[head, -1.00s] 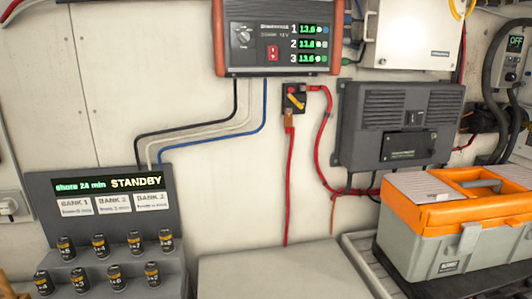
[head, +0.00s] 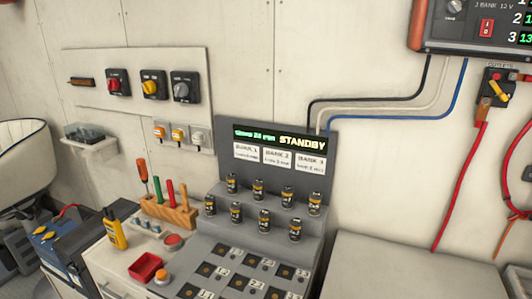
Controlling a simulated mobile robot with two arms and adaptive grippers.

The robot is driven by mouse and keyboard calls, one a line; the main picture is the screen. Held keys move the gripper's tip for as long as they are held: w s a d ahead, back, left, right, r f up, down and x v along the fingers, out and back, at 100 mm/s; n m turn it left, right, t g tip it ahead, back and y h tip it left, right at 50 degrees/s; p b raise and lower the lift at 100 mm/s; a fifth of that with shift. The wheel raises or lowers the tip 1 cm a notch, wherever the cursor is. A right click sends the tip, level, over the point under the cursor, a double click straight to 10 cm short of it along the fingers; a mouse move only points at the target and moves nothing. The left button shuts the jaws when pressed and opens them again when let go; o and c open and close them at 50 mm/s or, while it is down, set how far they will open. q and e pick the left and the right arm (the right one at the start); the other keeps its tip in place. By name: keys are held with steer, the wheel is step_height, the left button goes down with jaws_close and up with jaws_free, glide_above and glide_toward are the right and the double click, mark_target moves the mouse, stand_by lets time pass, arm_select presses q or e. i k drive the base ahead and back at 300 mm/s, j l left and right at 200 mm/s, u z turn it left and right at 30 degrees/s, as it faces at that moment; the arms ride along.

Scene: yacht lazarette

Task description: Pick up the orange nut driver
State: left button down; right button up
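A tool with an orange handle (head: 142,170), which looks like the orange nut driver, stands upright at the left end of a small wooden rack (head: 178,218). Its lower part is hidden by the rack. Beside it in the rack stand a green-handled tool (head: 157,191) and a red-handled tool (head: 183,194). Neither of my grippers shows in the head view.
A yellow handheld device (head: 115,232) stands left of the rack. The grey battery console (head: 277,179) rises to the right. A pale bench top (head: 400,265) is clear.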

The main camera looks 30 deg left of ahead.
mark_target(143, 173)
steer(key=u, duration=1.95)
steer(key=z, duration=2.85)
steer(key=u, duration=2.85)
steer(key=z, duration=0.4)
